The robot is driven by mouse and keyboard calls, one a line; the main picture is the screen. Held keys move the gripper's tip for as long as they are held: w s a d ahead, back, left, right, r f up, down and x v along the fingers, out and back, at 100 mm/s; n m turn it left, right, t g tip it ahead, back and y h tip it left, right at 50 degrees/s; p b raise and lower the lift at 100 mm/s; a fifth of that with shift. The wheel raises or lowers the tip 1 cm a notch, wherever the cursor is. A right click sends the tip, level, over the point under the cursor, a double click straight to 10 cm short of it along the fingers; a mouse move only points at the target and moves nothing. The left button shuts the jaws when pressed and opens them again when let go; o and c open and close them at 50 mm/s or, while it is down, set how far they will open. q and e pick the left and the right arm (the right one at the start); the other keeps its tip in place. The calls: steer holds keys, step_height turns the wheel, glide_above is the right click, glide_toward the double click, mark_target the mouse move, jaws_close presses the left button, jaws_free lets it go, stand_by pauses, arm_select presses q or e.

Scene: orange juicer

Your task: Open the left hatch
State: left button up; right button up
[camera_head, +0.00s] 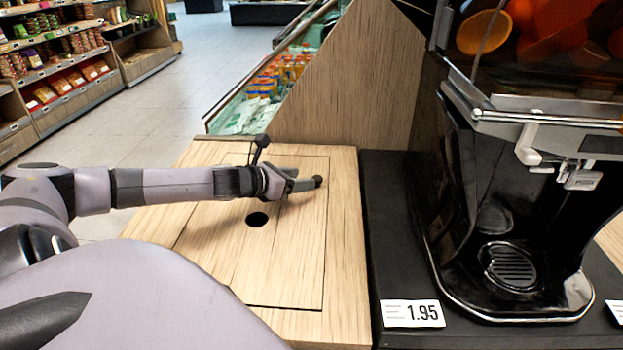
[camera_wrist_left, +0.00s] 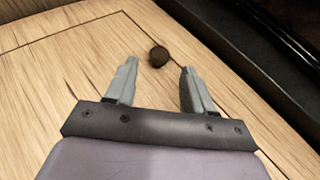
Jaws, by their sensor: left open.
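The left hatch (camera_head: 295,250) is a light wooden panel in the counter left of the juicer. It lies flat and closed, flush with the wood around it, and it also shows in the left wrist view (camera_wrist_left: 70,62). A dark round finger hole (camera_head: 257,219) is near its middle. A smaller dark round spot (camera_head: 318,181) is near its far right corner; I cannot tell whether it is a knob or a hole. My left gripper (camera_head: 304,184) is open and empty over the far right part of the hatch, its fingers pointing at that spot. My right gripper is out of view.
A black juicer (camera_head: 510,200) stands on a dark base (camera_head: 385,250) right of the hatch, with a price tag (camera_head: 412,313) in front. An upright wooden panel (camera_head: 350,80) rises behind the hatch. Shop shelves (camera_head: 60,65) stand far left.

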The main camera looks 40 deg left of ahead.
mark_target(316, 178)
arm_select(q)
steer(key=shift+p+x, duration=0.4)
steer(key=shift+x, duration=2.1)
jaws_close()
